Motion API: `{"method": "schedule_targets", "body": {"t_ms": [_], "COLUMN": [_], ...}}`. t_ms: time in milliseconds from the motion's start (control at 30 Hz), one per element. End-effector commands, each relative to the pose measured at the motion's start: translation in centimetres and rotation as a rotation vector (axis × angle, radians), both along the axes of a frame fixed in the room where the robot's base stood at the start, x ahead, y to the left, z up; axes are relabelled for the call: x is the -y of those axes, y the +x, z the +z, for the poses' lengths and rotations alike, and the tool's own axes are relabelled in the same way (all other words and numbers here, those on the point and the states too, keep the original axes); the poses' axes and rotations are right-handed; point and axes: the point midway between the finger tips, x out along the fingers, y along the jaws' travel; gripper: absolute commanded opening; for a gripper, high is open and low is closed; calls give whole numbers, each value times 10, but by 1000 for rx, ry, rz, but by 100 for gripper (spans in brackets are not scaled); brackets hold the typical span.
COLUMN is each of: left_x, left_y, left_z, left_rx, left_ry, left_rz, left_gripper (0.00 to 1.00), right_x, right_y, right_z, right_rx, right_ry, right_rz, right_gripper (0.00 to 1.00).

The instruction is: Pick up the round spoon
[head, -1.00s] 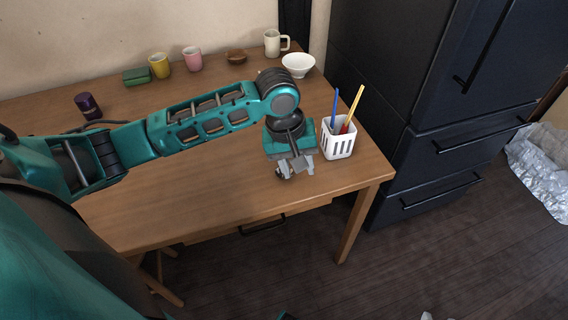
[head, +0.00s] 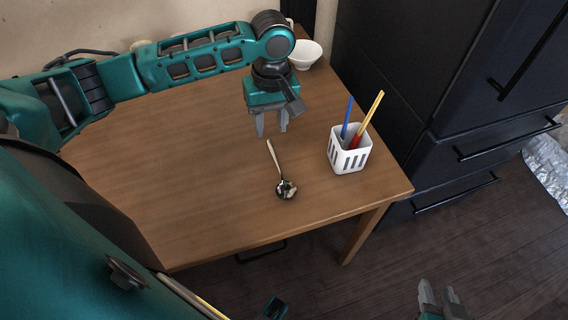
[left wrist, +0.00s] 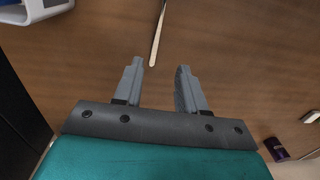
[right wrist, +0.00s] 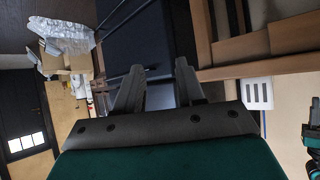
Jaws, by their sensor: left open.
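The round spoon (head: 285,188) lies on the wooden table, with its dark, shiny bowl towards the front edge and its pale handle pointing back. My left gripper (head: 270,133) is open and empty above the table, just behind the handle's end. In the left wrist view the handle end (left wrist: 154,60) shows just beyond and between the open fingertips (left wrist: 160,65), apart from them; the spoon's bowl is out of that view. My right gripper (head: 440,290) is low at the right, beyond the table's front edge. In the right wrist view its fingers (right wrist: 158,75) are apart with nothing between them.
A white slotted holder (head: 350,152) with a blue stick and yellow and red sticks stands right of the spoon. A white bowl (head: 306,54) sits at the back corner. A dark fridge (head: 440,110) is beyond the right edge. The table left of the spoon is clear.

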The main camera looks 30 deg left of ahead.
Motion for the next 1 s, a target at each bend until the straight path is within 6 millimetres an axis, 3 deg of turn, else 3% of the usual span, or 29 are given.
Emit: {"method": "schedule_targets", "body": {"t_ms": [33, 267, 600, 1000], "left_x": [-1, -1, 1, 2], "left_y": [-1, -1, 3, 3], "left_z": [-11, -29, -75, -78], "left_rx": [-3, 0, 0, 1], "left_ry": [1, 0, 1, 0], "left_rz": [0, -2, -1, -2], "left_gripper": [41, 41, 41, 41], "right_x": [-1, -6, -9, -12], "right_y": [0, 4, 7, 11], "right_z": [-2, 1, -7, 0], "right_rx": [0, 8, 7, 21], "right_ry": [2, 8, 13, 19], "right_rz": [3, 13, 21, 25], "right_gripper": [39, 39, 39, 39]}}
